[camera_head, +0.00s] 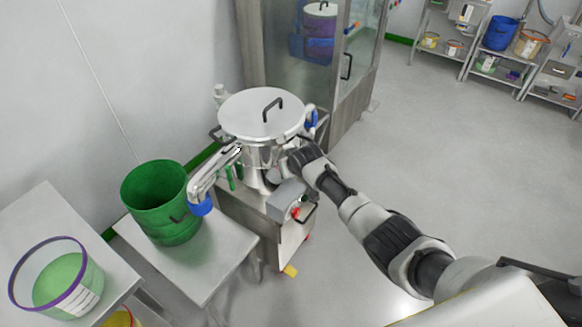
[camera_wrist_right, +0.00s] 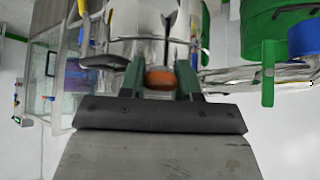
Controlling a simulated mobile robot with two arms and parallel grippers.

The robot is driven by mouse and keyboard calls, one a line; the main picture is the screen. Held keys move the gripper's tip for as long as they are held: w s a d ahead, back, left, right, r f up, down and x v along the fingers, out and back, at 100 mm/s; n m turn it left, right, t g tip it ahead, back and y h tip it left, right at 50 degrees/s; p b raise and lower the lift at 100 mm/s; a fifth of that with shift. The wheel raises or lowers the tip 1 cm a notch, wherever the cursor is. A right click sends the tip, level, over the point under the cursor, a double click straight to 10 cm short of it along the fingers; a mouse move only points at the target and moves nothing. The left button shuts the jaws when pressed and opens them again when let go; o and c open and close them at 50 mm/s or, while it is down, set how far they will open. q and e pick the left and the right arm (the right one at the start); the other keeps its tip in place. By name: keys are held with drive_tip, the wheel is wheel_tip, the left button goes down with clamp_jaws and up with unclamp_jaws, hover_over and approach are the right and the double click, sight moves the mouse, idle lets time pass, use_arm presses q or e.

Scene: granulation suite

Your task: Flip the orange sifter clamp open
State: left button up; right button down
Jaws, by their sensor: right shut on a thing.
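The steel sifter (camera_head: 262,112) stands on a cart, with a round lid and a black lid handle. My right gripper (camera_head: 274,172) is low against the near side of its body, at the end of the arm from the right. In the right wrist view the orange clamp (camera_wrist_right: 160,78) sits between the green fingers of my right gripper (camera_wrist_right: 160,72), which are shut on it. Only the clamp's rounded orange end shows there. In the head view I cannot make the clamp out; my right wrist and gripper cover that area. My left gripper is not in view.
A steel spout with a blue knob (camera_head: 201,206) reaches left from the sifter, by a green bucket (camera_head: 160,206) on a table. A grey box (camera_head: 286,197) is on the cart's near side. A glass-door cabinet (camera_head: 320,60) stands behind. The floor to the right is clear.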

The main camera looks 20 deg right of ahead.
drive_tip(key=shift+w+r, duration=0.6)
drive_tip(key=shift+r, duration=0.35)
drive_tip(key=c, duration=1)
unclamp_jaws()
drive_tip(key=shift+o, duration=1)
drive_tip(key=shift+w+f, duration=0.15)
drive_tip(key=shift+w, duration=0.05)
drive_tip(key=shift+f, duration=0.25)
drive_tip(key=shift+s+r, duration=0.3)
drive_tip(key=shift+s, duration=0.2)
drive_tip(key=v, duration=0.9)
drive_tip(key=shift+s+r, duration=0.2)
drive_tip(key=shift+r, duration=0.15)
